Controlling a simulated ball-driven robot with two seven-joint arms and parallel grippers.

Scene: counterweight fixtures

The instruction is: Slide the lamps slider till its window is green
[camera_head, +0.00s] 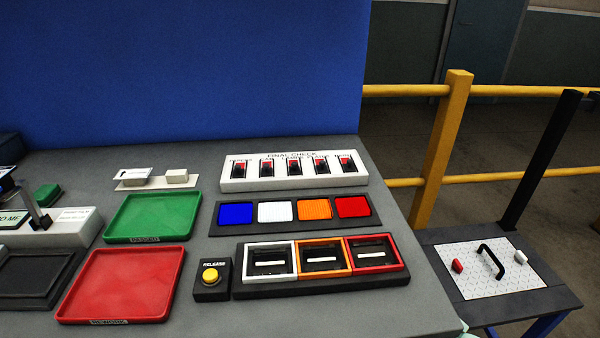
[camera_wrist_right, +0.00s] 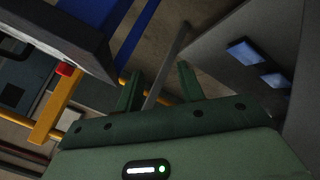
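The white FINAL CHECK panel (camera_head: 294,184) stands at the back of the grey table in the head view. It carries a row of several sliders, each in a dark slot with a red window showing. My left gripper is not in view.
In front of the panel lie a strip of coloured pads (camera_head: 228,223), a row of framed bins (camera_head: 321,282) and a yellow RELEASE button (camera_head: 210,276). Green (camera_head: 153,238) and red (camera_head: 126,309) trays sit left. A blue wall rises behind; yellow railing (camera_head: 447,130) stands right.

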